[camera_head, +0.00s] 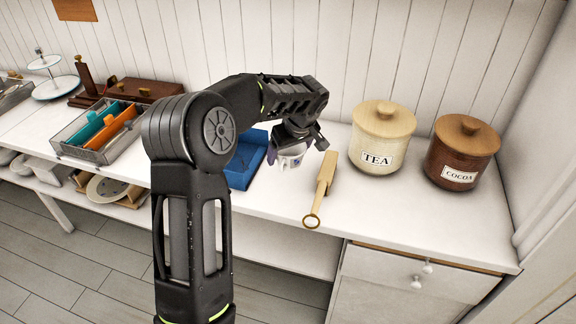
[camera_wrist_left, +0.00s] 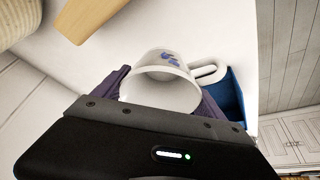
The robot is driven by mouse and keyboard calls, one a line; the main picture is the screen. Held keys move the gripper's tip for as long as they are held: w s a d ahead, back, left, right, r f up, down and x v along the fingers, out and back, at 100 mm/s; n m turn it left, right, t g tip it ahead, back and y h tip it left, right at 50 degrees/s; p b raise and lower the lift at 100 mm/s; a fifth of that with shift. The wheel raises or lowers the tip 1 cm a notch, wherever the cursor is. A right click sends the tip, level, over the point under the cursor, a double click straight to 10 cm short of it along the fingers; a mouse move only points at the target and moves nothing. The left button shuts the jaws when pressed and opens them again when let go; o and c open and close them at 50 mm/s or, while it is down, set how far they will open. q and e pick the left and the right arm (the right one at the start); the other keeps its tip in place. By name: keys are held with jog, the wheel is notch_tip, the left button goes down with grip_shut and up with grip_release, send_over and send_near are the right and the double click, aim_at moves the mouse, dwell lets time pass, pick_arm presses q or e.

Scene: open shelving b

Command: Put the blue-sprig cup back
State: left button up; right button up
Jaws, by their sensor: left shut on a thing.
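The blue-sprig cup (camera_wrist_left: 163,78) is white with a blue sprig and a handle at its right in the left wrist view. My left gripper (camera_head: 292,150) is shut on it above the white counter. The cup also shows in the head view (camera_head: 291,161), partly hidden by the gripper. It is held between a wooden paddle-like piece and a blue tray. I cannot tell whether the cup touches the counter. My right gripper is not in view.
A blue tray (camera_head: 243,170) lies left of the gripper, partly behind my arm. A wooden handled piece (camera_head: 324,181) lies to the right. Tea (camera_head: 380,138) and cocoa (camera_head: 461,158) canisters stand further right. A tray (camera_head: 67,146) with orange and teal items is at left.

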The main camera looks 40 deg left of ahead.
aim_at(288, 175)
pick_arm(q)
jog(key=shift+f, duration=2.45)
jog(key=shift+f, duration=0.2)
jog(key=o, duration=1.6)
jog(key=shift+r, duration=0.1)
